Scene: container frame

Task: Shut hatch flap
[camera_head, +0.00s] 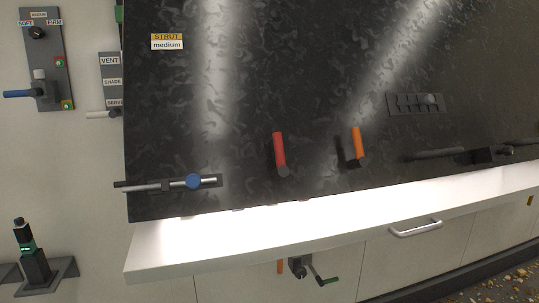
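The hatch flap (255,85) is a large dark, mottled panel filling most of the head view. Its lower edge hangs over a white ledge (150,262), and a brightly lit band shows between the two. A sliding bar with a blue knob (193,181) is at its lower left. A red handle (280,150) and an orange handle (357,143) stick out near its lower middle. A black latch-like bar (470,155) is at its lower right. A "STRUT medium" label (167,41) is at its upper left. Neither of my grippers is in view.
A grey panel with a blue lever (20,94) and a "VENT" panel (109,75) are on the left wall. A black device with a green band (30,255) stands lower left.

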